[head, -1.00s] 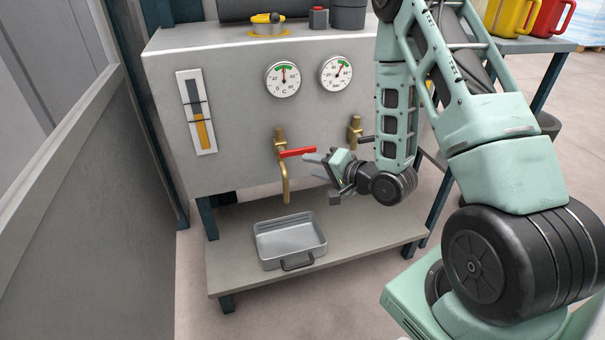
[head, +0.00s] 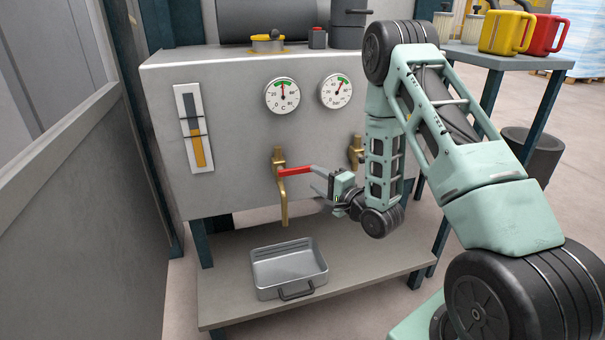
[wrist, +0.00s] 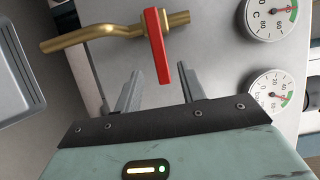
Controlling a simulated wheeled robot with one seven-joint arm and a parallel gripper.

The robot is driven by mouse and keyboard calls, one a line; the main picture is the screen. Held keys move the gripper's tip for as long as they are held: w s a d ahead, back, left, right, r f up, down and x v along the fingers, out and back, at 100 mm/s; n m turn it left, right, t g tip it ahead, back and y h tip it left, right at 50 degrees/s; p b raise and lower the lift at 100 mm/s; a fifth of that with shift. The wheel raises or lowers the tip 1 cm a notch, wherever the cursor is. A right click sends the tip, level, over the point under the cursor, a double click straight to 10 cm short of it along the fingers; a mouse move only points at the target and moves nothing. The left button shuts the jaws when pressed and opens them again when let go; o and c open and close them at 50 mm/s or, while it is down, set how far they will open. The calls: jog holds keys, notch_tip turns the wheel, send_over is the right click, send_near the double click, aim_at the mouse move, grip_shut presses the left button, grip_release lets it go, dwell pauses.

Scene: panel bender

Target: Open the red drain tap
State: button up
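The drain tap is a brass valve (head: 279,158) with a down-turned spout on the front of the grey tank. Its red lever handle (head: 295,170) points right, across the pipe and nearly level. In the wrist view the red handle (wrist: 157,45) runs down from the brass pipe (wrist: 100,35). My gripper (head: 318,180) is at the free end of the handle, from the right.
A metal tray (head: 289,270) stands on the low shelf (head: 225,300) below the spout. A second brass valve (head: 356,150) is just right of my gripper. Two gauges (head: 282,96) and a level indicator (head: 194,125) are above. A wall panel (head: 90,220) borders the left.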

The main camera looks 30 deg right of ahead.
aim_at(304, 171)
jog(key=w, duration=0.4)
jog(key=w+b, duration=0.1)
jog(key=w, duration=0.1)
jog(key=shift+w+a, duration=0.4)
grip_shut()
